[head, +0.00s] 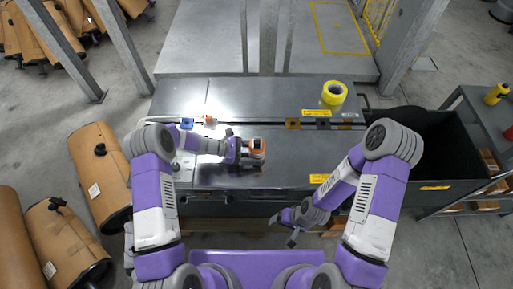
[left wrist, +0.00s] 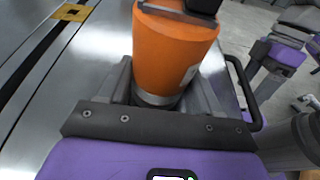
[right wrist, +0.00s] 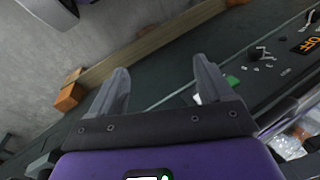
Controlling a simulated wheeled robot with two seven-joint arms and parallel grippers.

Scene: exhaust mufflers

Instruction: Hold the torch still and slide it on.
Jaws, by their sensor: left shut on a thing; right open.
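An orange torch (head: 255,150) with a black part at its top is held over the grey workbench (head: 300,160). My left gripper (head: 243,150) is shut on it. In the left wrist view the torch (left wrist: 175,48) stands between the two fingers, with a metallic band low on its body and its black part at the top edge. Whether it is lit cannot be told. My right gripper (head: 286,229) is open and empty at the bench's front edge, below and to the right of the torch. In the right wrist view its fingers (right wrist: 160,85) are apart with nothing between them.
Small blue and orange items (head: 210,120) lie at the back left under bright glare. A dark bin (head: 447,185) is at the right. Brown mufflers (head: 100,170) lie left. The bench's middle right is clear.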

